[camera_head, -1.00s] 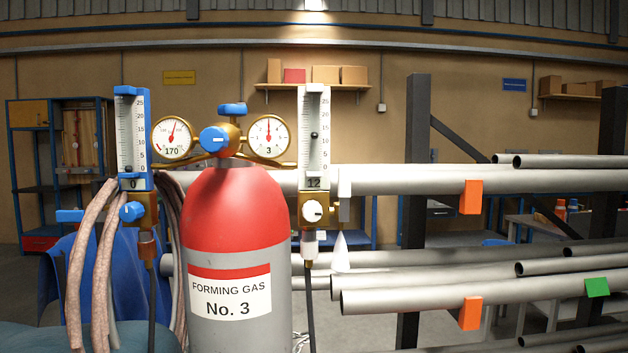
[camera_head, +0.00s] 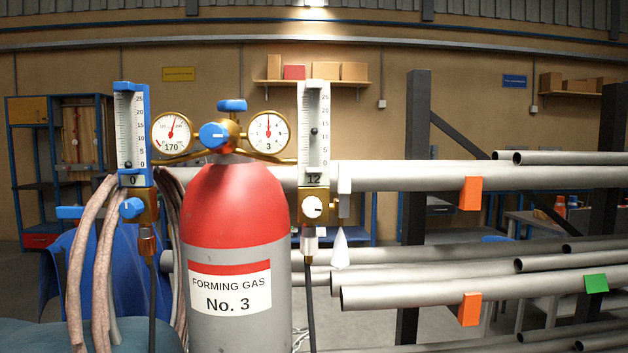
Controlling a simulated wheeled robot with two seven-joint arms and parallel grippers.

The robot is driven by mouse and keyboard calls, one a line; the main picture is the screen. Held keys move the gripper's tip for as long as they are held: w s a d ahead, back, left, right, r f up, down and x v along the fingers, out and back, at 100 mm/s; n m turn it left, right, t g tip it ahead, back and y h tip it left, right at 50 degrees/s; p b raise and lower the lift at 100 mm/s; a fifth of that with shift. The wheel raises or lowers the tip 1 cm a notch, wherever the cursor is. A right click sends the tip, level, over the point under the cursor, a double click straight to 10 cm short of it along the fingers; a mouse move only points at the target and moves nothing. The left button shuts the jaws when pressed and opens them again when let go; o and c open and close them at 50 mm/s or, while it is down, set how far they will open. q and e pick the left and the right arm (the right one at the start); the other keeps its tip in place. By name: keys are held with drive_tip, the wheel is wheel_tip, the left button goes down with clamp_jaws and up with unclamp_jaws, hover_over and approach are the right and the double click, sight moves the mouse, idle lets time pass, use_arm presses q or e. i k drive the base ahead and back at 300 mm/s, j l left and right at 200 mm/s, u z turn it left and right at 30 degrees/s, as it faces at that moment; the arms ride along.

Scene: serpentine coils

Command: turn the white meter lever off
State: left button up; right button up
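The white flow meter (camera_head: 315,125) stands right of the gas cylinder. Its ball sits partway up the scale and its display (camera_head: 314,179) reads 12. Below it is a brass block with a round white knob (camera_head: 312,207). The white lever (camera_head: 344,180) is at the block's right side and points upright. The blue flow meter (camera_head: 132,130) at the left reads 0, with a blue lever (camera_head: 70,212) lying level to its left. The red and grey cylinder (camera_head: 236,215) is labelled Forming Gas No. 3. Neither of my grippers is in view.
Two dial gauges, left (camera_head: 172,132) and right (camera_head: 268,132), flank the blue regulator knob (camera_head: 213,135). Long grey pipes (camera_head: 420,177) run behind on a rack. Pinkish hoses (camera_head: 90,260) hang at the left.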

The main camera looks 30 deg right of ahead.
sight(344, 186)
drive_tip(key=z, duration=1.25)
